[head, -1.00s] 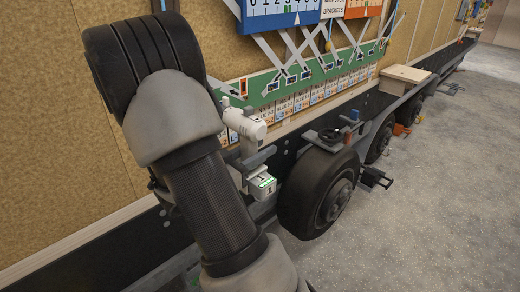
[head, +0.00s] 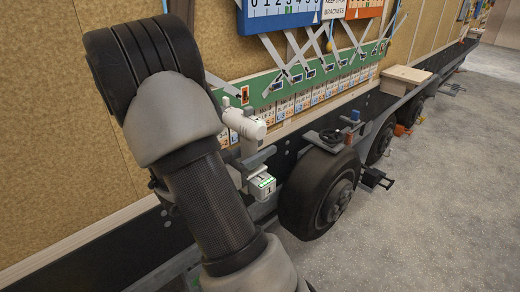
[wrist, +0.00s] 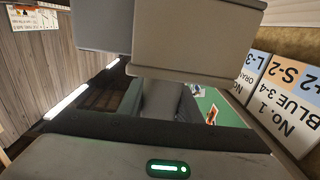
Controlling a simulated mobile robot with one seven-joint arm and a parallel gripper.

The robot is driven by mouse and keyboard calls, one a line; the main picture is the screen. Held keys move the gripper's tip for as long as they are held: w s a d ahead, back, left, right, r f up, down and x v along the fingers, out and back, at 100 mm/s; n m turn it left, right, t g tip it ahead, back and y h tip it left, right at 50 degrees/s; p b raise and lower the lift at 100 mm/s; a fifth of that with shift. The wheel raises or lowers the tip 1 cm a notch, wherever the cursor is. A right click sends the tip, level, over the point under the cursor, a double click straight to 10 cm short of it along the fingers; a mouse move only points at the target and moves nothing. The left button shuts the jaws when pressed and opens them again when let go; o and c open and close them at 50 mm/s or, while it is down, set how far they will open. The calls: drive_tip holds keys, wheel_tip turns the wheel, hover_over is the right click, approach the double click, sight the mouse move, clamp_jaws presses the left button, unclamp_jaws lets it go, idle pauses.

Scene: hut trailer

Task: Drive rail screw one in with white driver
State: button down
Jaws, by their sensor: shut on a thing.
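The white driver (head: 246,124) is held upright in my gripper (head: 258,157), with its battery base (head: 262,185), which carries a green light and a "1", hanging below. Its body is close to the left end of the green rail (head: 310,75). A red-orange mark (head: 244,95) shows on the rail just above the driver. In the wrist view the gripper's grey fingers (wrist: 135,35) close around the driver's handle (wrist: 160,100), and the base (wrist: 168,168) fills the bottom. A strip of green rail (wrist: 222,108) shows behind. I cannot make out a screw or whether the driver's tip touches anything.
Numbered cards (head: 300,100) line the wall under the rail. Grey crossed struts (head: 290,50) stand above it. The floor (head: 430,200) at right is clear.

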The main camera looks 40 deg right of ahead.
drive_tip(key=shift+r, duration=0.15)
drive_tip(key=s+d, duration=0.6)
drive_tip(key=d, duration=0.1)
drive_tip(key=shift+s+d, duration=0.15)
drive_tip(key=shift+d, duration=0.15)
idle(0.4)
idle(1.2)
